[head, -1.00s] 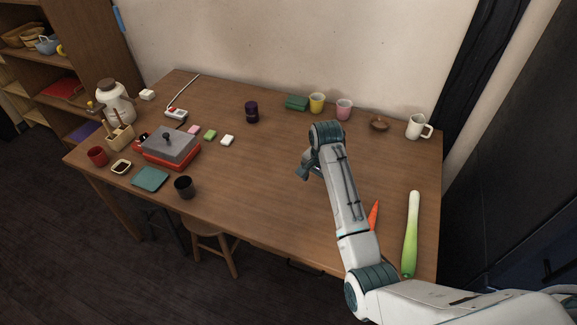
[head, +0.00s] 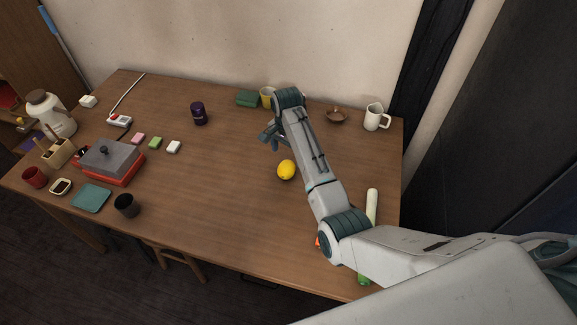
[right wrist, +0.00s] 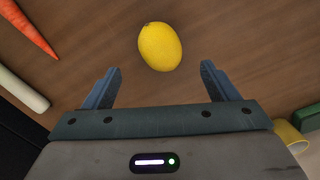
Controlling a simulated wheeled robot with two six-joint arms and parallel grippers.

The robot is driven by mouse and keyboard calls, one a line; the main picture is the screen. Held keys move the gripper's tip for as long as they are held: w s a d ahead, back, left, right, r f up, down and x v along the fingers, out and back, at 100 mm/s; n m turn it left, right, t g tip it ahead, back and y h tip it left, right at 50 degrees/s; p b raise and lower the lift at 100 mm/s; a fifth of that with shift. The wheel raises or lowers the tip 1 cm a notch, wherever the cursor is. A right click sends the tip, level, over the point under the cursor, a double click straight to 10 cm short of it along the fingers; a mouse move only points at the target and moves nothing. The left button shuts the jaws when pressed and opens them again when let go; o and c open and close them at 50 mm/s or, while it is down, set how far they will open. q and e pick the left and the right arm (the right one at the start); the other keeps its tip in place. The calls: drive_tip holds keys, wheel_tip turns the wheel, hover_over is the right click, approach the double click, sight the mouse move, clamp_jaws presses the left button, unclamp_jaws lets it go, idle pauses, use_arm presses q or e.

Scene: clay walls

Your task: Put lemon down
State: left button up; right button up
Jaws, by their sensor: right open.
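A yellow lemon (head: 286,170) lies on the wooden table (head: 225,205), in front of my right gripper. In the right wrist view the lemon (right wrist: 160,46) rests on the wood beyond the fingertips and between their lines, touching neither finger. My right gripper (head: 270,138) is open and empty; its two fingers also show in the right wrist view (right wrist: 162,80). In the head view the gripper is partly hidden by its own wrist. My left gripper is not in view.
A leek (head: 371,205) and a carrot (head: 318,241) lie near my right arm, partly covered by it. The table's middle is clear.

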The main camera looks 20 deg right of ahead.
sight(287, 164)
drive_tip(key=shift+f, duration=0.85)
wheel_tip(287, 164, down, 4)
drive_tip(key=shift+a+f+p, duration=0.15)
drive_tip(key=shift+p, duration=0.6)
drive_tip(key=shift+f, duration=0.6)
drive_tip(key=c, duration=1.1)
